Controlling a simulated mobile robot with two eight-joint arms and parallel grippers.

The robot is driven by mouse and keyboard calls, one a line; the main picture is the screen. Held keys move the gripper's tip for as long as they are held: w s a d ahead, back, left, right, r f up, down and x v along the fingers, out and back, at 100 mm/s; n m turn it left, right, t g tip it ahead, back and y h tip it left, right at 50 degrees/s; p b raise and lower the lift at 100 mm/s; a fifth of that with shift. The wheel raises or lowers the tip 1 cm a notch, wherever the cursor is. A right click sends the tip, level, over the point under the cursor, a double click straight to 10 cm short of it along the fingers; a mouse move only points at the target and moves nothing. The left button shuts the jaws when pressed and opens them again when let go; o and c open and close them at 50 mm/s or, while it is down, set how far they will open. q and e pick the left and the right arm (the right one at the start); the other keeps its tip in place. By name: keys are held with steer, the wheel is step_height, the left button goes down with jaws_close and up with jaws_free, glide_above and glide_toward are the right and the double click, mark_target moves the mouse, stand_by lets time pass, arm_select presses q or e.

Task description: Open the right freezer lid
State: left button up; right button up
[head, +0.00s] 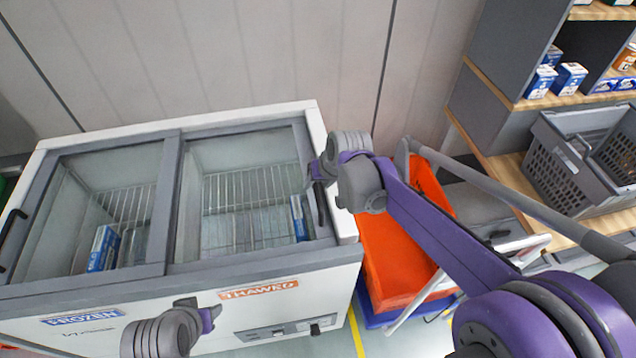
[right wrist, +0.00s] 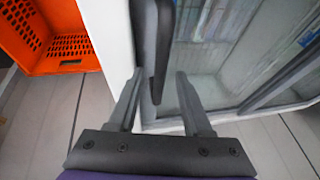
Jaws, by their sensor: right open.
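The white chest freezer (head: 180,300) has two glass lids in grey frames, and both look shut. My right gripper (head: 316,176) is at this handle. In the right wrist view its open fingers (right wrist: 156,85) stand either side of the handle's lower end, with gaps visible. My left gripper (head: 196,308) is low in front of the freezer; its fingers are unclear.
An orange tote (head: 395,262) stands on a blue one (head: 372,318) close to the freezer's right side. A shelf with boxes and a grey crate (head: 565,172) is at the right. Blue boxes (head: 103,250) lie inside the freezer. A wall is behind it.

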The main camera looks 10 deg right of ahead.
jaws_close()
stand_by(1.4)
